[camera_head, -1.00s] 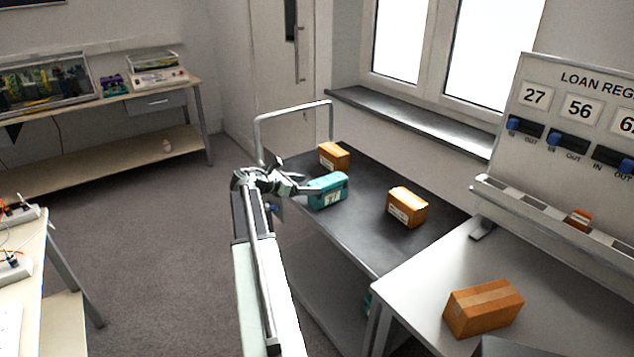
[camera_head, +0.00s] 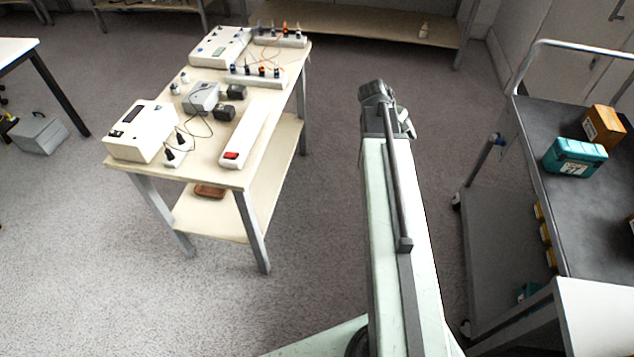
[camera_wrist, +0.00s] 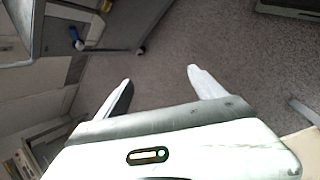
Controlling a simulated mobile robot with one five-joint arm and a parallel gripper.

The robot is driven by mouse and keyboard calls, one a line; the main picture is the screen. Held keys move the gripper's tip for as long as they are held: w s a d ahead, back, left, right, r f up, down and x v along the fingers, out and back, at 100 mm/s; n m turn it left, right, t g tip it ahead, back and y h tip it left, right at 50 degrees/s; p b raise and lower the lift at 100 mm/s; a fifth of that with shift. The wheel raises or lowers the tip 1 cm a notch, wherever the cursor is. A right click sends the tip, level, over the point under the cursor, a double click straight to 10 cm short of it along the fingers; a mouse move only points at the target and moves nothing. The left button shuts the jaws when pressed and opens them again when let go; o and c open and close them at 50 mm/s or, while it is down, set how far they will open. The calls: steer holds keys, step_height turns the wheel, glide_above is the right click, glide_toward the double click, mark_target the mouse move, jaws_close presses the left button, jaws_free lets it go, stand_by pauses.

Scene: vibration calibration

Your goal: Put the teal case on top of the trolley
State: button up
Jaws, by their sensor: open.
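The teal case (camera_head: 574,157) stands on the dark top of the trolley (camera_head: 545,130) at the right of the head view, close beside a cardboard box. My gripper (camera_head: 388,110) is off to the left of the trolley, over open floor, apart from the case. In the wrist view my gripper (camera_wrist: 160,80) has its two fingers spread, with only carpet between them. A part of the trolley shows at the wrist view's upper left. Another teal item (camera_head: 528,291) is partly visible on the trolley's lower level.
A cardboard box (camera_head: 603,127) stands behind the case, and another is cut off at the right edge. A bench (camera_head: 205,150) with instruments and cables stands left of my arm. Carpet (camera_head: 330,215) is clear between bench and trolley. A grey case (camera_head: 40,135) lies on the floor far left.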

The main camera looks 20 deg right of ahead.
steer(key=a+f+m+y, duration=0.1)
steer(key=a+m+y, duration=0.1)
steer(key=a, duration=1.6)
steer(key=a+f+m+t+y, duration=0.1)
steer(key=a+y, duration=0.3)
steer(key=a, duration=1.3)
steer(key=shift+s+a+f+m, duration=0.45)
steer(key=shift+f+m, duration=0.25)
steer(key=shift+m, duration=0.2)
